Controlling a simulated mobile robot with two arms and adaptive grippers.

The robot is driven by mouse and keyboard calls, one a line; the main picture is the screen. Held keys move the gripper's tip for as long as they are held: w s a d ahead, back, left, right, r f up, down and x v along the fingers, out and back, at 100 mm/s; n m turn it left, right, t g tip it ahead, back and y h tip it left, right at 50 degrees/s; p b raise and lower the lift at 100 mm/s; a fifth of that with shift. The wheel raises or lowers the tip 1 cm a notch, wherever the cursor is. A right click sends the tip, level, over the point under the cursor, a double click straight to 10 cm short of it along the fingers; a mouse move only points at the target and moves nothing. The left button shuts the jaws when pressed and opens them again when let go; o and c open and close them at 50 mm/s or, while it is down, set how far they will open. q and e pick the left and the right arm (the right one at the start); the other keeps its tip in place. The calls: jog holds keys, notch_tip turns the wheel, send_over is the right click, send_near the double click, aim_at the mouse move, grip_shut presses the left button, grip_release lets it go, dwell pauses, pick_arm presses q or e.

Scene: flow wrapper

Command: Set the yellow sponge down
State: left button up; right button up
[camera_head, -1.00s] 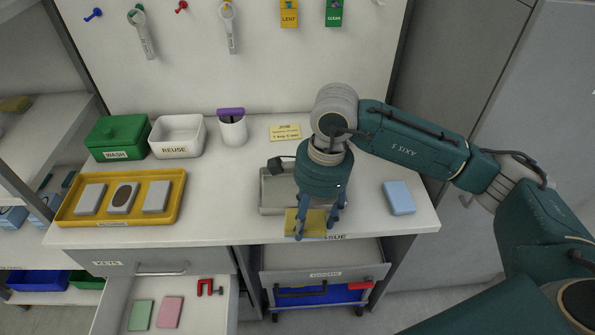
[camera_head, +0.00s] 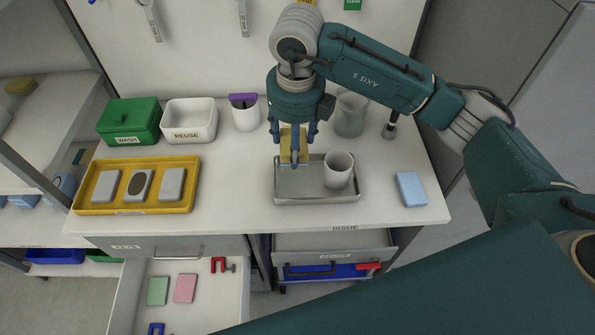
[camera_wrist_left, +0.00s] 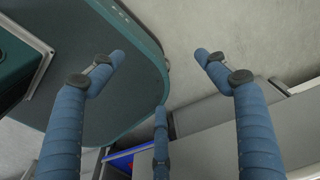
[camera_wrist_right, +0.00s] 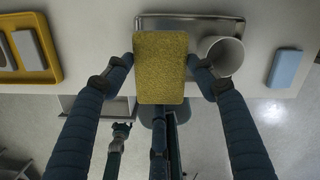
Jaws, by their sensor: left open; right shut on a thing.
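The yellow sponge (camera_head: 286,146) is held between the fingers of my right gripper (camera_head: 294,150), above the back left part of the grey metal tray. The right wrist view shows the sponge (camera_wrist_right: 161,68) gripped from both sides, with the tray (camera_wrist_right: 190,22) beyond it. In the head view the tray (camera_head: 318,197) lies near the table's front edge, with a white cup (camera_head: 338,169) in its right part. Whether the sponge touches the tray is hard to tell. My left gripper (camera_wrist_left: 158,70) is open and empty in the left wrist view, away from the table top.
A yellow tray (camera_head: 134,209) with grey blocks lies at left. Behind it are a green WASH box (camera_head: 128,122), a white REUSE bin (camera_head: 190,119) and a white holder (camera_head: 245,116).

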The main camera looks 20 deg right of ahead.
notch_tip(320, 180, down, 8)
jog(key=shift+f+p, duration=0.15)
jog(key=shift+p, duration=0.65)
notch_tip(320, 180, down, 4)
jog(key=shift+f+p, duration=0.1)
jog(key=shift+p, duration=0.4)
jog(key=shift+f, duration=0.15)
jog(key=shift+f, duration=0.2)
jog(key=o, duration=0.5)
jog(key=shift+o, duration=0.2)
jog(key=shift+r, duration=0.1)
